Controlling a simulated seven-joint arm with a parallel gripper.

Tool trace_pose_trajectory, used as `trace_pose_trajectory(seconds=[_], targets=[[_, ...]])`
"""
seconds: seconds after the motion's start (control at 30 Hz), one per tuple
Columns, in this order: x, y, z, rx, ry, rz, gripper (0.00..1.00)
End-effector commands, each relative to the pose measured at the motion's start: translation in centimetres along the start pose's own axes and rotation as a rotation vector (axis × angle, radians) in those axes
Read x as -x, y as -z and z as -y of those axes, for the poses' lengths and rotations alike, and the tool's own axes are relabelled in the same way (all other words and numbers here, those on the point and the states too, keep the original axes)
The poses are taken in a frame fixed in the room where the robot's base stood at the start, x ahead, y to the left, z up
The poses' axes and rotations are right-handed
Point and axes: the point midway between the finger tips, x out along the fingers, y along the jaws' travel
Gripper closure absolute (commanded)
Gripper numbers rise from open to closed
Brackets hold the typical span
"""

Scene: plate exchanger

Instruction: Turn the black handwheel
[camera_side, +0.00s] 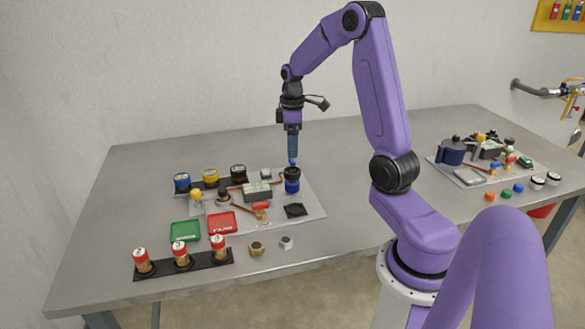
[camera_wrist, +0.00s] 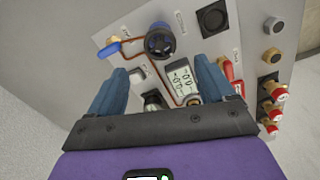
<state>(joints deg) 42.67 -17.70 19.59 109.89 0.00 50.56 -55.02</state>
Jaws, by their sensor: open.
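The black handwheel (camera_side: 292,173) sits on top of a blue round body at the right rear of the grey panel on the table. In the wrist view the handwheel (camera_wrist: 160,41) appears as a dark round wheel with a blue part, ahead of the fingertips and roughly centred between them. My gripper (camera_side: 292,160) points straight down just above the handwheel in the side view. In the wrist view my gripper (camera_wrist: 161,67) has its two blue fingers spread wide with nothing between the tips. I cannot tell whether the fingertips touch the wheel.
A blue lever (camera_wrist: 108,47) is left of the wheel, and a display meter (camera_wrist: 182,80) and red lever (camera_wrist: 229,72) are nearby. A black square pad (camera_side: 295,210) lies in front. A second panel (camera_side: 525,178) is far right.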

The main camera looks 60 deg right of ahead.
Motion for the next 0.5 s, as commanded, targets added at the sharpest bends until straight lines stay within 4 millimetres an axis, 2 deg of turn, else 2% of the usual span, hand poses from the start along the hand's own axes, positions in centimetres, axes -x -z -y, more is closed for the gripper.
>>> trace_pose_trajectory(seconds=[0.1,0.3,0.5], targets=[[-2.4,-0.1,0.1,-0.001,0.005,0.003,0.18],[-5.9,-0.1,0.1,0.0,0.004,0.003,0.18],[-8.2,0.0,0.0,-0.001,0.002,0.001,0.18]])
